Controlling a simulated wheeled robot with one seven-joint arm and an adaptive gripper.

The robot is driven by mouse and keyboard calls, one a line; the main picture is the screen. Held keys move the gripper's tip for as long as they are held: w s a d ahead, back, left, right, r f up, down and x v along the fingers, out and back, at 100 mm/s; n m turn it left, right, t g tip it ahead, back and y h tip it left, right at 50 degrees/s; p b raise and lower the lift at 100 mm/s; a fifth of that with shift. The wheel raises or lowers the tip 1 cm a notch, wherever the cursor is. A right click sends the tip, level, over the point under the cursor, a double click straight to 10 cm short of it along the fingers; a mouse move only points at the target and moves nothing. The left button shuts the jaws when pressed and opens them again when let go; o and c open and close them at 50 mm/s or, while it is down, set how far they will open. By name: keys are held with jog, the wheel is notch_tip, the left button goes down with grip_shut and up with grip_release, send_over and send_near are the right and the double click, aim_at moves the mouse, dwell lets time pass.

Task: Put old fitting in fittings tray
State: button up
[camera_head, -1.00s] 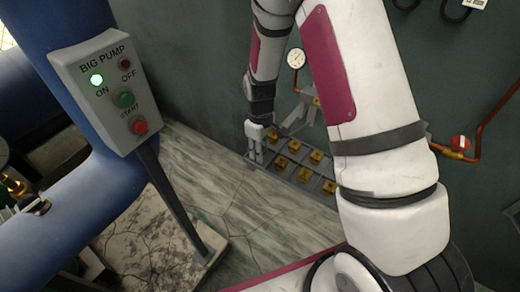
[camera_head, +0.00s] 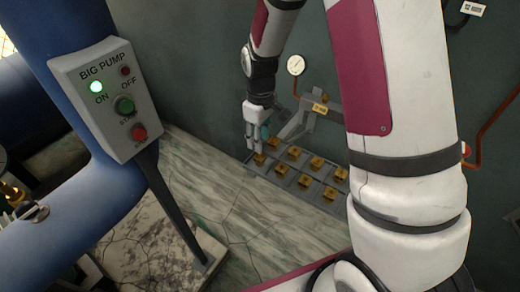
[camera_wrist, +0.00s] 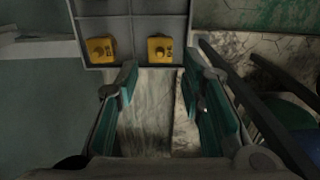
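The fittings tray (camera_head: 252,174) is a grey compartmented tray low by the wall, holding several yellow fittings. One yellow fitting (camera_head: 259,159) sits at the tray's left end, just below my gripper (camera_head: 254,146). In the wrist view, the tray's edge (camera_wrist: 135,59) crosses the top, with a left fitting (camera_wrist: 101,49) and a right fitting (camera_wrist: 160,48) in separate compartments. My gripper (camera_wrist: 157,88) also shows there, its teal-padded fingers apart, with only pale floor between them. I cannot tell which fitting is the old one.
The pump's control panel (camera_head: 106,98), with a lit green lamp, stands at the left on a dark post beside a blue pipe (camera_head: 78,200). A gauge (camera_head: 296,66) and a grey bracket (camera_head: 312,108) are behind the tray. Floor in front of the tray is clear.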

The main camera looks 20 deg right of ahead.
jog(key=s+r+m+t, duration=0.1)
jog(key=s+r+m, duration=0.1)
jog(key=s+r, duration=0.5)
jog(key=s+r+m+t, duration=0.1)
jog(key=s+r, duration=0.2)
jog(key=r, duration=0.9)
jog(key=s+r+m+t, duration=0.1)
jog(key=s+r+m, duration=0.1)
jog(key=s, duration=0.5)
jog(key=s+r+m+t, duration=0.1)
jog(key=s+r+m, duration=0.1)
jog(key=s, duration=0.6)
jog(key=shift+s+d+r, duration=0.15)
jog(key=shift+d+r, duration=0.05)
jog(key=shift+r, duration=0.6)
notch_tip(320, 180, up, 7)
jog(key=p, duration=0.5)
jog(key=shift+t, duration=0.3)
